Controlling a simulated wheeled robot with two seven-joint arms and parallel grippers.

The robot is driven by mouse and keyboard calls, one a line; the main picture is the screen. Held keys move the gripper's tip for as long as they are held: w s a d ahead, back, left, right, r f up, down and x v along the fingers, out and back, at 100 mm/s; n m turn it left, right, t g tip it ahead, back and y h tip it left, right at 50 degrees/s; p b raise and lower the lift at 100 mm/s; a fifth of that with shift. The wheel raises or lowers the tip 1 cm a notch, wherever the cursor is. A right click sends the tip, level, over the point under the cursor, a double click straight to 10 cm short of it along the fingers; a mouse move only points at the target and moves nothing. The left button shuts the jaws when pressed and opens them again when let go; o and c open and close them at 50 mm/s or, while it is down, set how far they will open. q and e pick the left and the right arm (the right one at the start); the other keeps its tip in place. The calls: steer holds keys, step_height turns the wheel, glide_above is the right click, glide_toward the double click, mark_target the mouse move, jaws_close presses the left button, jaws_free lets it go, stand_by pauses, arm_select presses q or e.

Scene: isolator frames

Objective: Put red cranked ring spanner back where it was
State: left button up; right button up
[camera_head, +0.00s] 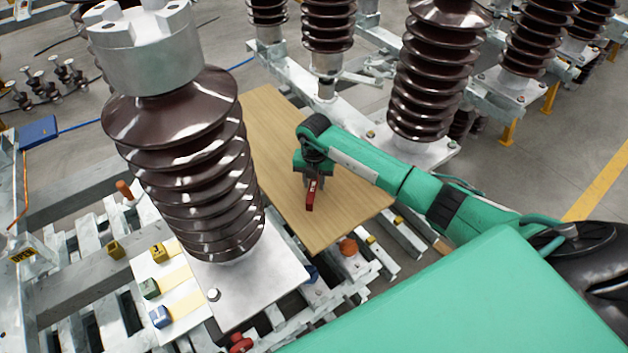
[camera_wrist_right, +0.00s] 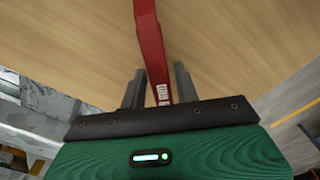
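The red cranked ring spanner (camera_head: 311,192) is in my right gripper (camera_head: 313,180), over the wooden board (camera_head: 345,208). In the right wrist view the red spanner (camera_wrist_right: 151,45) runs up from between the two dark fingers (camera_wrist_right: 159,88) and out of the top edge. The fingers lie close on both sides of its handle, which bears white lettering. Its far end is cut off there. I cannot tell whether the spanner touches the board. My left gripper is not in view.
A large brown ribbed insulator (camera_head: 195,165) stands left of the board. Another insulator (camera_head: 430,75) stands behind my right arm. Several small coloured blocks, including a yellow one (camera_head: 159,253), sit on a pale plate at lower left. An orange-red knob (camera_head: 348,247) is by the board's near edge.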

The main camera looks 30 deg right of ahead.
mark_target(314, 181)
steer(key=shift+o, duration=0.7)
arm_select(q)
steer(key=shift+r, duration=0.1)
arm_select(e)
steer(key=shift+r, duration=0.1)
steer(key=shift+r, duration=0.2)
arm_select(q)
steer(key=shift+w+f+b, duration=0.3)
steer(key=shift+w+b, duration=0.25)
steer(key=shift+b, duration=0.05)
arm_select(e)
step_height(314, 181, up, 12)
steer(key=shift+w+f, duration=0.1)
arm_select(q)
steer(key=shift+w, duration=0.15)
